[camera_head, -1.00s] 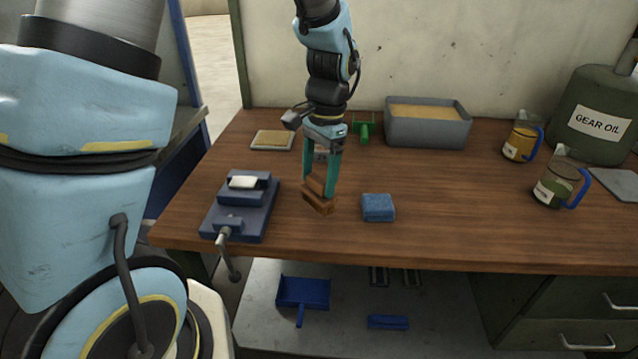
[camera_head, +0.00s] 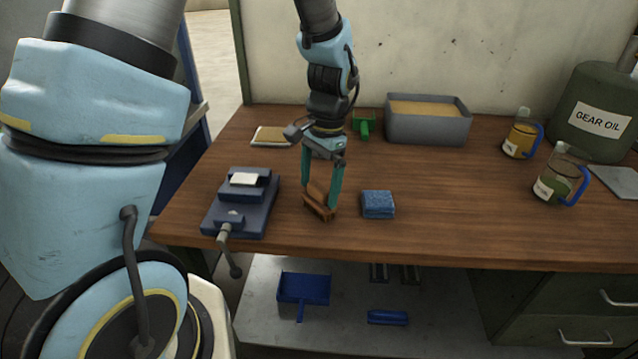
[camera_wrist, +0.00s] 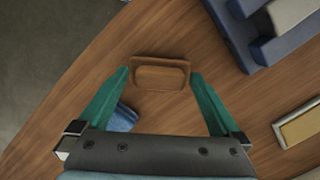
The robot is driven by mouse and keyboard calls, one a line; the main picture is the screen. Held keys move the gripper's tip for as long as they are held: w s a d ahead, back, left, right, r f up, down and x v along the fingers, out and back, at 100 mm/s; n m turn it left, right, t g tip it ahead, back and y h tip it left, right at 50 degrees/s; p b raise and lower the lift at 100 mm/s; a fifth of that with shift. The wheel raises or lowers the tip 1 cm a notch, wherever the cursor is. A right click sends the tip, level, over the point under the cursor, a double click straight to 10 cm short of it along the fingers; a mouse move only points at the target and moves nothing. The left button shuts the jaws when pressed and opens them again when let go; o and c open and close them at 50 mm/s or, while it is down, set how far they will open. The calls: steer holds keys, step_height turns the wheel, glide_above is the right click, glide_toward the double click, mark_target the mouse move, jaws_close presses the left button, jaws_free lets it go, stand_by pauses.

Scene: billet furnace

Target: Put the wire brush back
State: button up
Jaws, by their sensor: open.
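A brown wooden block with a raised oval top (camera_head: 319,207), taken to be the wire brush, is at the table's front left, between the blue vise-like fixture and the blue sponge. No bristles can be made out. It appears to rest on the table. My gripper (camera_head: 321,201) is open above it, with one teal finger at each end. In the wrist view the brown brush (camera_wrist: 160,76) lies between the fingertips, with narrow gaps at its ends.
The blue fixture (camera_head: 240,205) stands left of the brush; the blue sponge (camera_head: 378,204) lies close on its right. Behind are a shallow tray (camera_head: 271,137), a green tool (camera_head: 364,125) and a grey bin (camera_head: 428,130). Jugs (camera_head: 561,185) stand at right. The table's centre right is clear.

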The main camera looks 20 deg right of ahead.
steer(key=shift+r, duration=0.1)
step_height(320, 180, up, 12)
steer(key=d+b, duration=0.1)
steer(key=b, duration=0.2)
steer(key=a+f+n, duration=0.2)
steer(key=a+n, duration=0.2)
steer(key=a, duration=0.4)
steer(key=a+f+n+t+h, duration=0.1)
steer(key=a+n, duration=0.3)
steer(key=a, duration=0.5)
steer(key=w+a+f+n+t, duration=0.1)
steer(key=a+f+n, duration=0.3)
steer(key=a, duration=0.5)
steer(key=shift+a+n+h, duration=0.25)
steer(key=shift+n+h, duration=0.05)
steer(key=shift+n, duration=0.1)
